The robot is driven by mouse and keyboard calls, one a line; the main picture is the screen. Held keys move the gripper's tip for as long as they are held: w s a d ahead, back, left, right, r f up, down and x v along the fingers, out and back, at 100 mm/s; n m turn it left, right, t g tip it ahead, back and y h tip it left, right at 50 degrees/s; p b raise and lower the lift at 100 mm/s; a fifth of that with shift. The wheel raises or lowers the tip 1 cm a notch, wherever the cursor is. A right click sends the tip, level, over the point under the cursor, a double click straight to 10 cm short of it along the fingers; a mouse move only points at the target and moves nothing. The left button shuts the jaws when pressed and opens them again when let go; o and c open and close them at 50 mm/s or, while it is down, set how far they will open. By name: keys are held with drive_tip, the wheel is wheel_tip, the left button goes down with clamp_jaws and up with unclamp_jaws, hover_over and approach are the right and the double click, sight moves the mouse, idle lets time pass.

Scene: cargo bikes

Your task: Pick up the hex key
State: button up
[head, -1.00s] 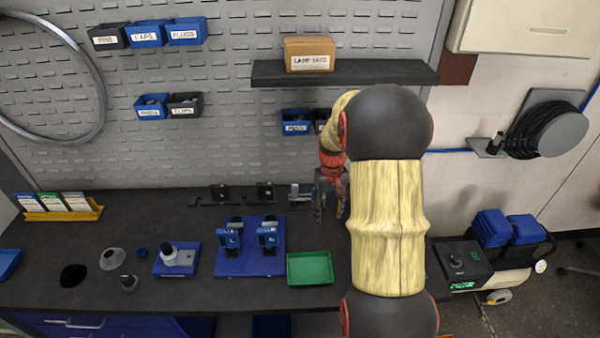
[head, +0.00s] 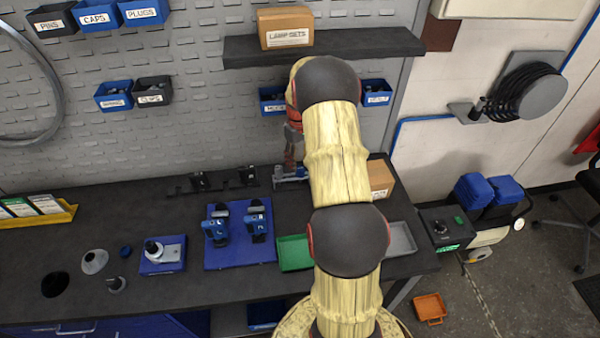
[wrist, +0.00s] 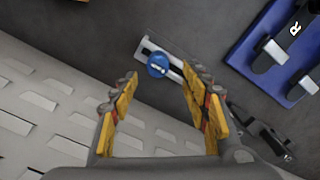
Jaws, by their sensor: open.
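I cannot make out a hex key for certain in either view. My gripper (wrist: 160,85) is open and empty, with its two yellow-orange fingers apart. In the head view my gripper (head: 291,155) points down at the back of the bench, partly hidden by my arm. A silver bar with a dark slot (wrist: 180,68) and a round blue knob (wrist: 158,65) lies ahead between the fingertips in the wrist view. The same silver piece (head: 291,174) shows just below my gripper in the head view.
A blue board (head: 238,251) holds two upright tools marked L and R. A green tray (head: 293,253), a grey tray (head: 402,238) and a carton (head: 380,179) stand nearby. Black brackets (head: 210,181) lie left of the silver piece. The pegboard (head: 190,130) rises close behind.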

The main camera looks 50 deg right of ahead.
sight(300, 168)
drive_tip(key=f, duration=0.4)
drive_tip(key=shift+s+d+f, duration=0.1)
drive_tip(key=shift+s+f, duration=0.2)
drive_tip(key=shift+f, duration=0.1)
drive_tip(key=shift+c, duration=0.7)
clamp_jaws()
